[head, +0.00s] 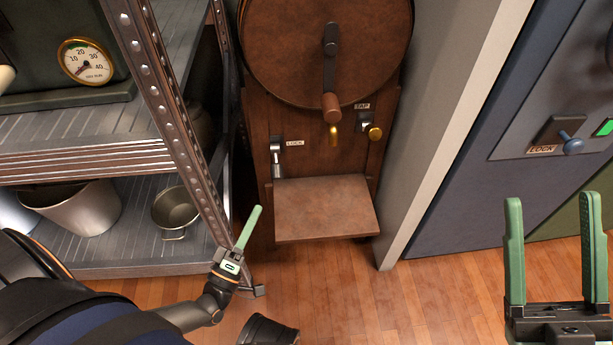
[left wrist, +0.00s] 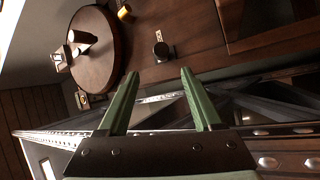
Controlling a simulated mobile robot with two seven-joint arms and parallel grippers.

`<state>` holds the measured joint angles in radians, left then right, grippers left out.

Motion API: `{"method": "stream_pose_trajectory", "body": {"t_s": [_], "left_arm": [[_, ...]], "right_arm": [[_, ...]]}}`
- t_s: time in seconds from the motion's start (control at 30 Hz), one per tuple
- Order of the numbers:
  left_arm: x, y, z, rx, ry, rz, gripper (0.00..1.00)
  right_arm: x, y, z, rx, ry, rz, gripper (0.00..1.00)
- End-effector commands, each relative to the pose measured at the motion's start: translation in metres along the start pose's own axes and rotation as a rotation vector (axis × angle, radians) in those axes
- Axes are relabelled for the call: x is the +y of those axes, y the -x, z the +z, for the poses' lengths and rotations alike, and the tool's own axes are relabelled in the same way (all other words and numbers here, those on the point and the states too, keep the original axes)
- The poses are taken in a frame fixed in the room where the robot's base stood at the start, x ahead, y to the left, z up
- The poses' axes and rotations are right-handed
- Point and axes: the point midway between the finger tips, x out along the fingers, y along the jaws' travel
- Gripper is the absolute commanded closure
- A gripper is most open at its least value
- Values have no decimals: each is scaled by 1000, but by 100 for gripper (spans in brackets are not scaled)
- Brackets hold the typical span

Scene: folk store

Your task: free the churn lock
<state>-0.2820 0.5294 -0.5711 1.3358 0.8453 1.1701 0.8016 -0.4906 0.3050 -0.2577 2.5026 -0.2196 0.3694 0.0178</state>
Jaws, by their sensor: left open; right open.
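The churn lock (head: 277,160) is a grey metal lever hanging down on the left of the wooden churn front, beside a small LOCK label (head: 294,143). The churn drum (head: 285,40) is round and brown; it also shows in the left wrist view (left wrist: 100,60). My left gripper (head: 256,210) is below and left of the lock, apart from it and seen edge-on. In the left wrist view its two green fingers (left wrist: 159,73) are spread and empty; I cannot clearly pick out the lock there. My right gripper (head: 557,200) is open and empty at the lower right.
A brass tap knob (head: 375,132) sits right of the crank handle (head: 331,107). A brown ledge (head: 325,210) juts out below the lock. A metal shelf post (head: 180,120) stands close on the left. A blue LOCK knob (head: 571,145) is on a far-right panel.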

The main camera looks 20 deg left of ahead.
Motion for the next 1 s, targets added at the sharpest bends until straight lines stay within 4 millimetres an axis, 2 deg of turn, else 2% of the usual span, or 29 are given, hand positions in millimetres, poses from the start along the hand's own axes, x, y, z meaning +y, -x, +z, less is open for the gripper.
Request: {"method": "stream_pose_trajectory", "body": {"t_s": [0.1,0.23,0.7,0.83,1.0], "left_arm": [[-6,0,-3,17,8,8,33],[-5,-13,-5,20,10,11,33],[-4,-102,-5,17,8,12,33],[-4,-116,-5,17,9,9,33],[-4,-123,-6,17,8,8,33]], "right_arm": [[-2,3,-2,22,5,-3,33],[-2,3,-2,21,6,-4,33],[-10,14,12,8,16,-9,33],[-11,16,14,6,19,-11,33],[-12,16,15,5,20,-12,33]]}}
